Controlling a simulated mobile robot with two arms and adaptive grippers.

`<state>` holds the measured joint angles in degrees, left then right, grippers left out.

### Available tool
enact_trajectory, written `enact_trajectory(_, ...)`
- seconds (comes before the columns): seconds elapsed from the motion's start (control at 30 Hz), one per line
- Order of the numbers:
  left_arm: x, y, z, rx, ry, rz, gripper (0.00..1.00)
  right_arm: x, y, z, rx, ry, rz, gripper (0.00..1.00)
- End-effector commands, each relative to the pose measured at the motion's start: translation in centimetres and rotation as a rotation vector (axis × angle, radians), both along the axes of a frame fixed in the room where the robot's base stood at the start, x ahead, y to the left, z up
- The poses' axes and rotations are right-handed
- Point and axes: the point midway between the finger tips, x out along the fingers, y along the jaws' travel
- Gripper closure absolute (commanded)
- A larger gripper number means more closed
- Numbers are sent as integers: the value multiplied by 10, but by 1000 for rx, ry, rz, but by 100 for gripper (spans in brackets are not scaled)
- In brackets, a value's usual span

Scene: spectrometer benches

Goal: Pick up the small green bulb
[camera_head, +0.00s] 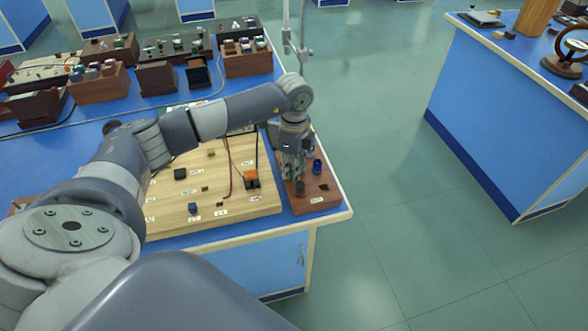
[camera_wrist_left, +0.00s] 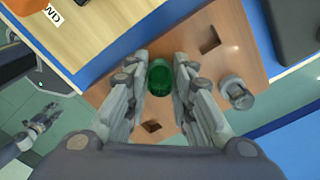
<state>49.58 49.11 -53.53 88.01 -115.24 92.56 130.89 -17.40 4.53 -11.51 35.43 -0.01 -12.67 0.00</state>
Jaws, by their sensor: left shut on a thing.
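The small green bulb (camera_wrist_left: 160,78) sits between the fingertips of my left gripper (camera_wrist_left: 159,92) in the left wrist view, with a finger on each side of it. The left gripper is shut on it, just over a brown wooden board (camera_wrist_left: 188,50). I cannot tell whether the bulb's base still touches the board. In the head view my left gripper (camera_head: 292,172) points down over the same brown board (camera_head: 318,203) at the bench's right end, and the bulb cannot be made out there.
A grey cylindrical part (camera_wrist_left: 238,93) stands beside the gripper on the board, near square holes. A blue part (camera_head: 317,166) stands there in the head view. A light wooden circuit board (camera_head: 225,175) lies to the left. Green floor (camera_head: 390,200) is clear to the right.

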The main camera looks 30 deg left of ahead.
Motion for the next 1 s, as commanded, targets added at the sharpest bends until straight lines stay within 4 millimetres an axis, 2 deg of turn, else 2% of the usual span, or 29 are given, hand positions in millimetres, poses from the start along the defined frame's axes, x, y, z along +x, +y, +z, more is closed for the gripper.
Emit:
enact_trajectory(0.17, 1, 0, 13, -1, -4, 0, 94, 3, -2, -5, -2, -6, 1, 60)
enact_trajectory(0.3, 2, 0, 34, -1, -7, 1, 94, 5, -2, -12, -2, -8, 1, 60)
enact_trajectory(1.0, -104, -23, 42, 1, -2, -2, 94, 5, -2, -33, -2, -8, -1, 60)
